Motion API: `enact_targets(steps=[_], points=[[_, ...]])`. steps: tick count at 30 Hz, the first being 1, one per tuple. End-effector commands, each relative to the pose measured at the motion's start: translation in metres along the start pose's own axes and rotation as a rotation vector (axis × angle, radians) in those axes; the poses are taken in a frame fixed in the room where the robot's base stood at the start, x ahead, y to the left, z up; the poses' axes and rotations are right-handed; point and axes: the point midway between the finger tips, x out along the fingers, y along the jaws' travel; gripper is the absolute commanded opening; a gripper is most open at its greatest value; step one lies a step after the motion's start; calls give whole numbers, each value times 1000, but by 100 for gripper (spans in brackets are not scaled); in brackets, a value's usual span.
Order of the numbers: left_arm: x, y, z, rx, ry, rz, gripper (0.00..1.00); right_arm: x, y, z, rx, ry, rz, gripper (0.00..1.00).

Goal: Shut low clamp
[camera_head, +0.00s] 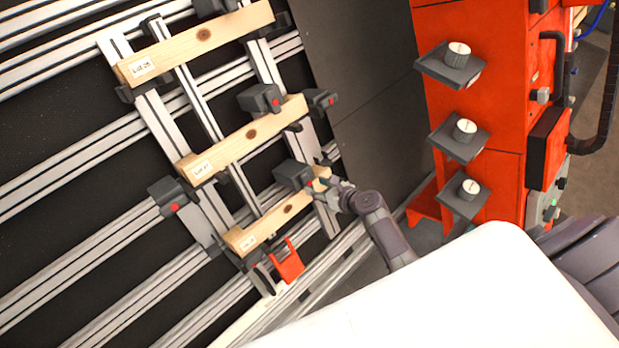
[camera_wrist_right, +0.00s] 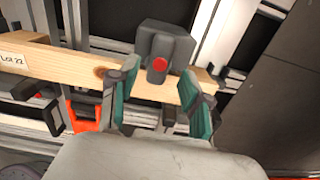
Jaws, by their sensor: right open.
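The lowest wooden board (camera_head: 270,224) lies across the pale metal rails, with a paper label near its left end. In the right wrist view the board (camera_wrist_right: 65,70) shows its label at the left. A dark grey clamp block with a red button (camera_head: 293,173) stands by its right end; the wrist view shows this block (camera_wrist_right: 165,42) just beyond my fingertips. My right gripper (camera_head: 327,186) is open, its teal-padded fingers (camera_wrist_right: 155,85) apart on either side of the block's lower part. Whether they touch it I cannot tell. My left gripper is out of view.
Two more boards (camera_head: 245,140) (camera_head: 200,40) lie above, with similar clamp blocks (camera_head: 260,98). A red bracket (camera_head: 288,263) sits below the low board. An orange cabinet (camera_head: 468,90) with several knobs on dark brackets stands at the right. A dark panel (camera_head: 365,90) lies between.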

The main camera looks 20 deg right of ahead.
Motion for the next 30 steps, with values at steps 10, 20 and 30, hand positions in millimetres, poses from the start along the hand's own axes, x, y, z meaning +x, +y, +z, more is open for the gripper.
enact_targets(steps=[10, 20, 30], points=[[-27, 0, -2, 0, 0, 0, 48, -44, 0, 1, -2, 1, 0, 48], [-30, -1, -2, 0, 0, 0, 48, -57, 0, 0, -2, 0, 1, 48], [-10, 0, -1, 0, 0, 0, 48, -47, 15, -73, -223, 127, 16, 48]])
